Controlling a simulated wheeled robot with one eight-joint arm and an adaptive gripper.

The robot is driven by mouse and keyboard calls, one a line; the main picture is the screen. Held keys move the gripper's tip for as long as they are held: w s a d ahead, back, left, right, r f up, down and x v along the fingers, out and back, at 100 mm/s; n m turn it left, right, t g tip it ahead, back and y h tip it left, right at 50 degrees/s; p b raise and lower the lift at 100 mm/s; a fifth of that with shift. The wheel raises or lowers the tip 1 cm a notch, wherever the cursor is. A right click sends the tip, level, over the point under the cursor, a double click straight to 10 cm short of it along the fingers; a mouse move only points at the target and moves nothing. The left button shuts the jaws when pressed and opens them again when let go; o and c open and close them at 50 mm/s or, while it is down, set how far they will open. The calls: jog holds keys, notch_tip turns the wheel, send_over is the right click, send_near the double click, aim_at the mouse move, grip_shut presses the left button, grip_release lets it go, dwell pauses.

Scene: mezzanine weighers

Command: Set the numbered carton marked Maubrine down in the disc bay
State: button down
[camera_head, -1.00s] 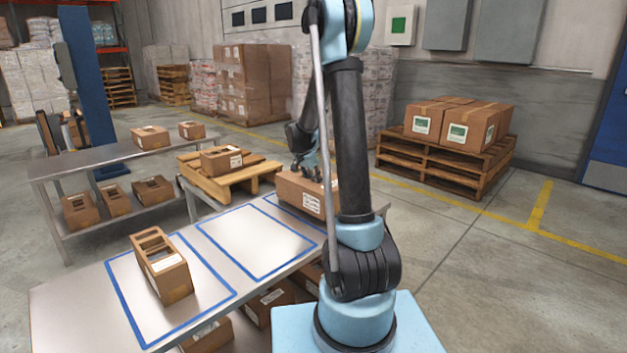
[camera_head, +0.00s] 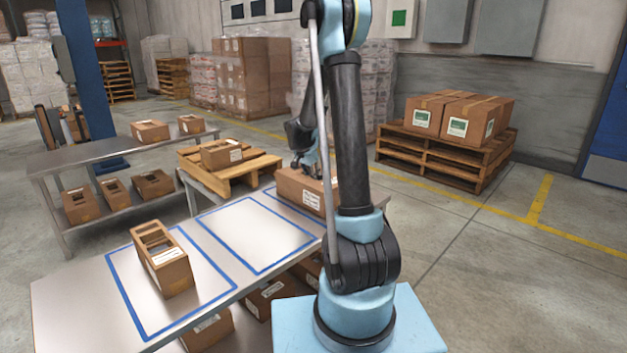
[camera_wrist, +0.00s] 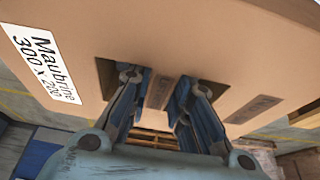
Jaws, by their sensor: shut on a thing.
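The brown Maubrine carton (camera_head: 290,187) is at the far end of the steel table (camera_head: 70,298), over the far blue-outlined bay (camera_head: 285,212). In the wrist view the carton (camera_wrist: 200,45) fills the upper part, with a white label (camera_wrist: 42,62) reading "Maubrine 300 x 200". My gripper (camera_head: 304,168) is at its top. In the wrist view my gripper (camera_wrist: 160,85) has its fingers in two openings of the carton, shut on the strip between them. Whether the carton touches the table is unclear. I see no disc mark; the carton hides part of the far bay.
The middle bay (camera_head: 255,235) is empty. An open-topped carton (camera_head: 165,262) stands in the near bay. More cartons lie on the shelf below. A carton on a wooden pallet (camera_head: 225,168) stands behind the table. A second steel table (camera_head: 85,157) is at the left.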

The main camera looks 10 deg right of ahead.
jog(key=shift+f, duration=0.15)
jog(key=c, duration=1.4)
grip_release()
jog(key=v, duration=1.2)
jog(key=shift+w, duration=0.1)
